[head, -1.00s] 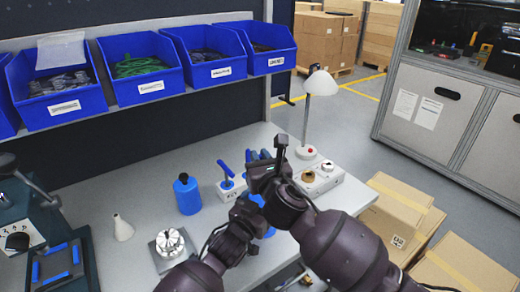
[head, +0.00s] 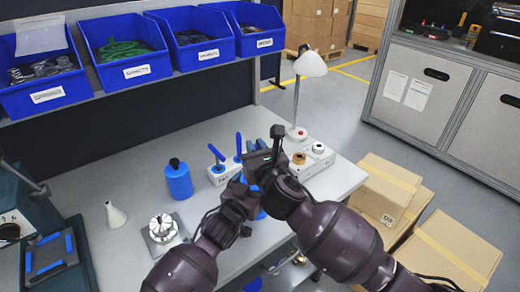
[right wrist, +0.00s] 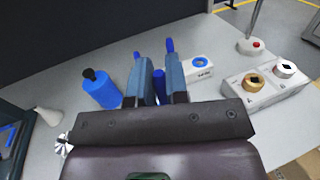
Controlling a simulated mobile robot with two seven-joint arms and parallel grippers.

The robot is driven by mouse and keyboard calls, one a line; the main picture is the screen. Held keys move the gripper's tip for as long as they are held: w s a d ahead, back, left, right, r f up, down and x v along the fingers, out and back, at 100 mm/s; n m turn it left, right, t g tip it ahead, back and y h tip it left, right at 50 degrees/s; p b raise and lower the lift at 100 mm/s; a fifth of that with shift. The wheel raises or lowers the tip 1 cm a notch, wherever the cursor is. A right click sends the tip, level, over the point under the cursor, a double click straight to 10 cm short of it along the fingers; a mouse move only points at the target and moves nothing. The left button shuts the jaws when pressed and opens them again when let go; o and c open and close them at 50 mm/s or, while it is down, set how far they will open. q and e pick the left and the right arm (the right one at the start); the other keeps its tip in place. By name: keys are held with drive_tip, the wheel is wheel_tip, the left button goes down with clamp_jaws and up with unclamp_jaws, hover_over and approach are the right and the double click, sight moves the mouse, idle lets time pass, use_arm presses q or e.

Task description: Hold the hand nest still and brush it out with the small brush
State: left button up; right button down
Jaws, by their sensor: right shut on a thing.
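The hand nest appears to be the round pale metal fixture on a square plate (head: 162,229), standing on the bench left of my arm in the head view. Its edge shows at the far left in the right wrist view (right wrist: 63,145). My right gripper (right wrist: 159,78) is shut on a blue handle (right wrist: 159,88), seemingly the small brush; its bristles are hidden.
A blue bottle (head: 178,181) and a white cone-shaped bottle (head: 115,215) stand behind the nest. Upright blue handles (head: 216,153) stand behind my gripper. A white block with round fittings (head: 312,160) and a lamp (head: 310,64) are at right. Blue bins (head: 128,50) hang above.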

wheel_tip(320, 180, up, 8)
drive_tip(key=w+a, duration=0.1)
idle(0.7)
drive_tip(key=shift+w+a, duration=0.1)
idle(0.4)
drive_tip(key=shift+f, duration=0.1)
